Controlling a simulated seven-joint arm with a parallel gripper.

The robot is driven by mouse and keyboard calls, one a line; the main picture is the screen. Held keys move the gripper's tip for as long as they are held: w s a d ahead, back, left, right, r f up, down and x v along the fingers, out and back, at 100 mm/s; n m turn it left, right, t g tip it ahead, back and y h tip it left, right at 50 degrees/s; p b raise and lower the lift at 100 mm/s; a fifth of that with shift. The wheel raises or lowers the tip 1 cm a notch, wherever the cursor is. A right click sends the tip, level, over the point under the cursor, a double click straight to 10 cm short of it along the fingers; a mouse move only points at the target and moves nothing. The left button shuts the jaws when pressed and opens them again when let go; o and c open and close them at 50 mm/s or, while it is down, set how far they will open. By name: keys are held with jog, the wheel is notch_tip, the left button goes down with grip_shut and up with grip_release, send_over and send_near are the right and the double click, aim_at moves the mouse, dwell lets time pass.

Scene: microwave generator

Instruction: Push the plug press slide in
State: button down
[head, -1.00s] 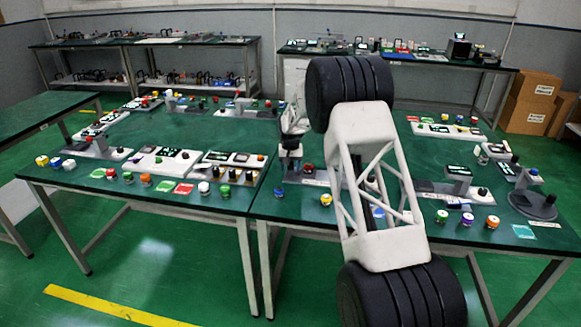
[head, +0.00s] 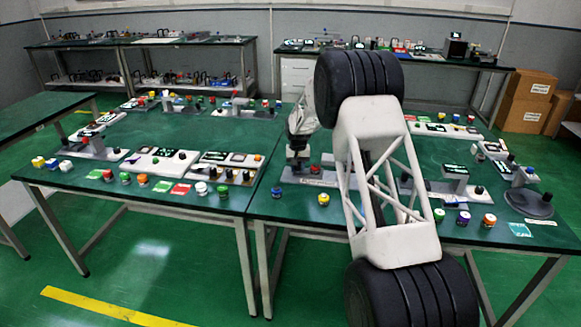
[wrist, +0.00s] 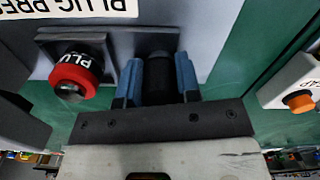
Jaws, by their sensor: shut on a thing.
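The plug press is a grey unit with a white label (wrist: 70,8) reading "PLUG PRES", cut off and upside down in the wrist view. In the head view it stands near the front edge of the right table, with its label (head: 318,183) facing front. A black cylindrical handle (wrist: 158,72), seemingly on the slide, sits between the blue fingers of my gripper (wrist: 159,84). The fingers are shut on its two sides. How far the slide is in cannot be told. In the head view my arm hides part of the press.
A red round knob (wrist: 75,80) on a dark square plate lies close left of the fingers. A white box with an orange button (wrist: 298,102) is at the right. In the head view, a blue button (head: 277,191) and a yellow-white button (head: 323,199) stand in front.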

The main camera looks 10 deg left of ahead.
jog(key=shift+d, duration=0.3)
jog(key=c, duration=0.8)
grip_release()
jog(key=shift+r, duration=0.2)
jog(key=shift+r, duration=3.75)
